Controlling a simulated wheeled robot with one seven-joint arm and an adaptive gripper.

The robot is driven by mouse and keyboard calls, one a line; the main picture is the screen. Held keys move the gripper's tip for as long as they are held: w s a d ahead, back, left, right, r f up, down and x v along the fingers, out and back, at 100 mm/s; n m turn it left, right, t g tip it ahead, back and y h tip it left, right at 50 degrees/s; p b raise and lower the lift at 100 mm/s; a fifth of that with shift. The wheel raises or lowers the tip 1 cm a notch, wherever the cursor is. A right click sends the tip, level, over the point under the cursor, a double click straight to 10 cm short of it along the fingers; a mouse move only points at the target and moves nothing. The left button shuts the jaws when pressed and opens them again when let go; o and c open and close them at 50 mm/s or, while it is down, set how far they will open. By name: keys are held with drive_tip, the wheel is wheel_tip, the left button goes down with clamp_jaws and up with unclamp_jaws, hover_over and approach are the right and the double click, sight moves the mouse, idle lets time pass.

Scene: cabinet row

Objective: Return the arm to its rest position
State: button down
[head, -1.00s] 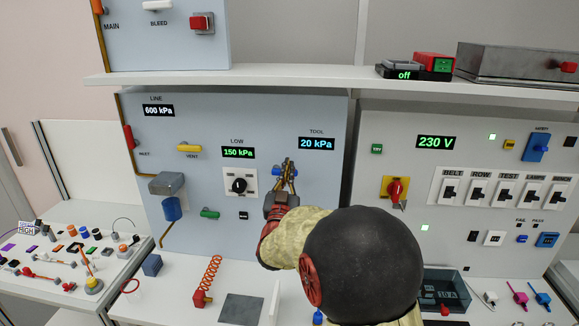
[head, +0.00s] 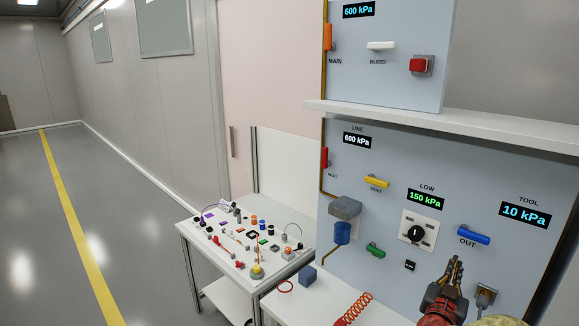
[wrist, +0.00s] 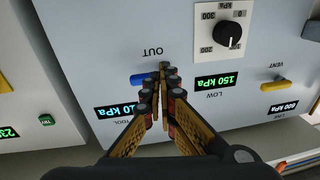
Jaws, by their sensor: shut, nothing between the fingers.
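My gripper (head: 455,267) is in front of the blue-grey panel (head: 350,270), below the blue OUT handle (head: 474,235). In the wrist view my gripper (wrist: 165,70) points at the panel with its fingers together and nothing between them. The blue OUT handle (wrist: 144,78) shows just left of the fingertips there, partly hidden. In the head view it lies roughly level and is apart from the fingers. The TOOL display (head: 525,214) reads 10 kPa and the LOW display (head: 426,199) reads 150 kPa. Most of my arm is out of the head view.
A shelf (head: 440,123) juts out above the panel. A black knob (head: 416,233), a yellow VENT handle (head: 376,181) and a green handle (head: 375,250) are on the panel. A red coiled hose (head: 355,309) stands on the bench. A side table (head: 190,238) holds small parts. Open floor lies left.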

drive_tip(key=a+f+n+g+y, duration=0.1)
drive_tip(key=a+f+y, duration=0.3)
drive_tip(key=f, duration=0.3)
drive_tip(key=s+a+f+n+g+y, duration=0.2)
drive_tip(key=s+a+f+y, duration=0.1)
drive_tip(key=a, duration=0.3)
drive_tip(key=s+a+f+n+g+y, duration=0.1)
drive_tip(key=s+a+f+g+y, duration=0.15)
drive_tip(key=a, duration=0.35)
drive_tip(key=s+a+r+n+g+y, duration=0.1)
drive_tip(key=s+a+r+n+g, duration=0.15)
drive_tip(key=s+a, duration=0.55)
drive_tip(key=s+a+r+n+g+y, duration=0.2)
drive_tip(key=s+a+r, duration=0.1)
drive_tip(key=s, duration=1)
drive_tip(key=a+r, duration=0.1)
drive_tip(key=a+r+t, duration=0.1)
drive_tip(key=r, duration=0.1)
drive_tip(key=r+t, duration=0.1)
drive_tip(key=r, duration=0.1)
drive_tip(key=shift+s+a+r+n, duration=0.1)
drive_tip(key=shift+s+a+n, duration=0.15)
drive_tip(key=shift+a+n, duration=0.15)
